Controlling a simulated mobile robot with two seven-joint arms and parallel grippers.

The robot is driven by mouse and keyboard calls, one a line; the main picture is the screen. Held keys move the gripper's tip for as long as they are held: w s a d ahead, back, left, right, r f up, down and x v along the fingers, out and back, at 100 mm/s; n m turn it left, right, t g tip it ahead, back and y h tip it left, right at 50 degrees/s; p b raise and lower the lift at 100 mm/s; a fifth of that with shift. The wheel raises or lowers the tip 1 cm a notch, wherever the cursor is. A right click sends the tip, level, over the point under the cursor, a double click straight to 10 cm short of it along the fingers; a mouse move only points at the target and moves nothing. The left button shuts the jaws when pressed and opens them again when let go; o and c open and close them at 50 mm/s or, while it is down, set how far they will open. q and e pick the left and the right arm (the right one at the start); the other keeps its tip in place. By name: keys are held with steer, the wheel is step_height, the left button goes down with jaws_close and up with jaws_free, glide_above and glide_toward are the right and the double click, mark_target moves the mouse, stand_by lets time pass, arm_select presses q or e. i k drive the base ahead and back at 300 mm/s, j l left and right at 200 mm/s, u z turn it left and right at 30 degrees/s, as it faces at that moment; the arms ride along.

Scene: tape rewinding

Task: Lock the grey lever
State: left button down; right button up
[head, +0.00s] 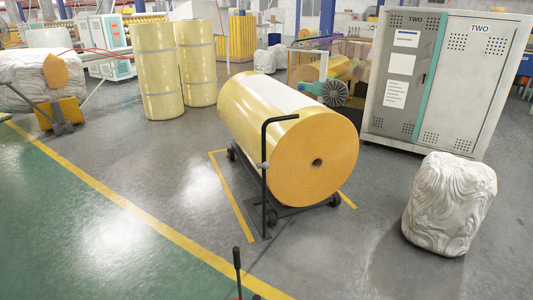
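No lever that is clearly grey stands out in the head view. A thin dark upright lever or handle (237,265) rises from the bottom edge, with a small bit of red beside its foot. Its base is cut off by the frame, so I cannot tell what it belongs to. Neither of my grippers is in view.
A large yellow tape roll (318,150) lies on a dark wheeled cart with a tall black handle (265,165). A white wrapped bale (450,205) stands right, before a grey cabinet (470,85). Upright yellow rolls (158,75) stand behind. Open green floor (90,240) lies front left.

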mark_target(265, 165)
steer(key=k, duration=0.65)
steer(key=z, duration=3.3)
steer(key=k+j, duration=0.2)
steer(key=j, duration=0.2)
steer(key=k+j, duration=0.25)
steer(key=j, duration=0.15)
steer(key=k+j, duration=0.2)
steer(key=j, duration=0.2)
steer(key=k+j, duration=0.2)
steer(key=j, duration=0.2)
